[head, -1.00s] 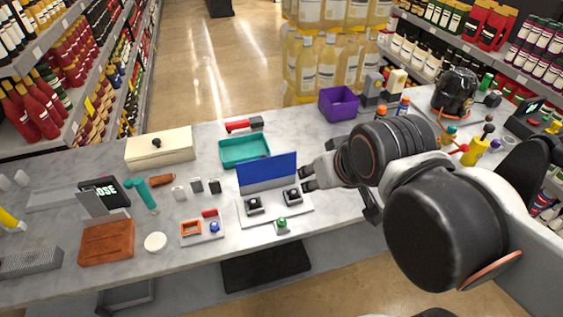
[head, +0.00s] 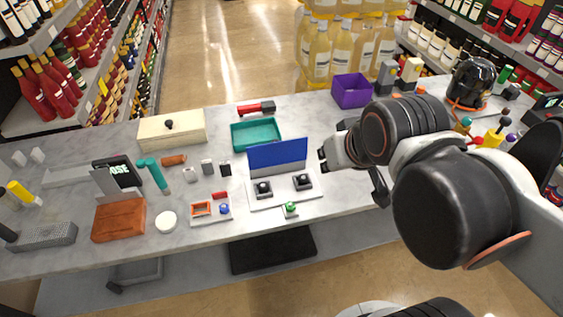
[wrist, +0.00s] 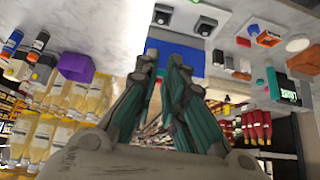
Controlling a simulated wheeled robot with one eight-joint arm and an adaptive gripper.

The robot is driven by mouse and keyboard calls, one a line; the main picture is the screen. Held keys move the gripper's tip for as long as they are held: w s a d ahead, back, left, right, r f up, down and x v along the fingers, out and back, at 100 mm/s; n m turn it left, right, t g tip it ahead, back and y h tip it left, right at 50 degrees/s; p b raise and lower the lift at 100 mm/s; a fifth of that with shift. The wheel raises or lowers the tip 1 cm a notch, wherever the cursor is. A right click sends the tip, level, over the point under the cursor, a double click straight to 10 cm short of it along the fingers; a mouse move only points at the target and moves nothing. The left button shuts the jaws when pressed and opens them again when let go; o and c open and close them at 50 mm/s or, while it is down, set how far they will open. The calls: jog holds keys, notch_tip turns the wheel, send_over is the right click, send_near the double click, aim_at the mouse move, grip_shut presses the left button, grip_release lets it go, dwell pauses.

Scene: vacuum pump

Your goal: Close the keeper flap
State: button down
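The flap I take as the keeper flap is a blue panel (head: 277,154) standing upright along the back of a white plate (head: 285,197) on the counter. Two dark blocks with knobs, a left one (head: 263,190) and a right one (head: 303,182), sit on the plate in front of it. My gripper (head: 323,160) is just right of the panel's right edge, apart from it. The wrist view shows the blue panel (wrist: 190,53) beyond the fingertips. The two fingers (wrist: 165,62) have a narrow gap with nothing held.
A green button (head: 290,208) sits at the plate's front edge. A teal tray (head: 256,135) is behind the flap, and a purple bin (head: 351,91) is at the back right. A small tray with an orange frame (head: 202,209) lies to the left. Bare counter (head: 345,205) shows right of the plate.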

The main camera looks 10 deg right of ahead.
jog(key=w+a+r+g+p, duration=0.1)
jog(key=w+r+p, duration=0.15)
jog(key=w, duration=0.55)
jog(key=g+p, duration=0.2)
jog(key=p, duration=0.1)
send_over(277, 150)
jog(key=d, duration=0.2)
jog(key=f, duration=0.1)
jog(key=w+a+f+p, duration=0.1)
jog(key=w+a+f, duration=0.1)
jog(key=w+f, duration=0.35)
notch_tip(277, 150, down, 10)
jog(key=b, duration=0.2)
jog(key=shift+r+b, duration=0.25)
jog(key=shift+b, duration=0.1)
jog(key=shift+d, duration=0.1)
